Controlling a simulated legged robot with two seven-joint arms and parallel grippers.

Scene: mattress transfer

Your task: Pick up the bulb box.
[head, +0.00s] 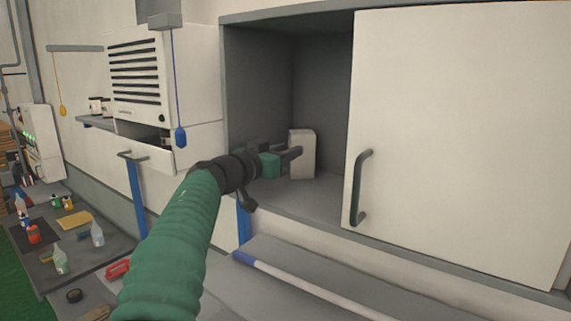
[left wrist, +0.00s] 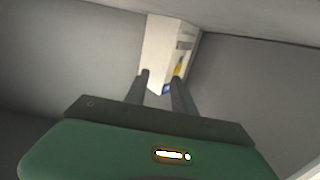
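The bulb box (head: 303,155) is a pale, upright box standing on the floor of the open cabinet. In the left wrist view the box (left wrist: 163,45) shows a plain white face and a side with yellow and blue print. My left gripper (head: 292,153) reaches into the cabinet at the box's near left side. In the left wrist view the two fingers (left wrist: 161,82) are apart and point at the box, whose lower end shows between their tips. Whether they touch it is unclear. My right gripper is in neither view.
A large white door with a grey handle (head: 359,188) covers the cabinet's right part. A blue-and-white pole (head: 300,284) lies on the ledge below. Bottles stand on a bench (head: 105,250) at left.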

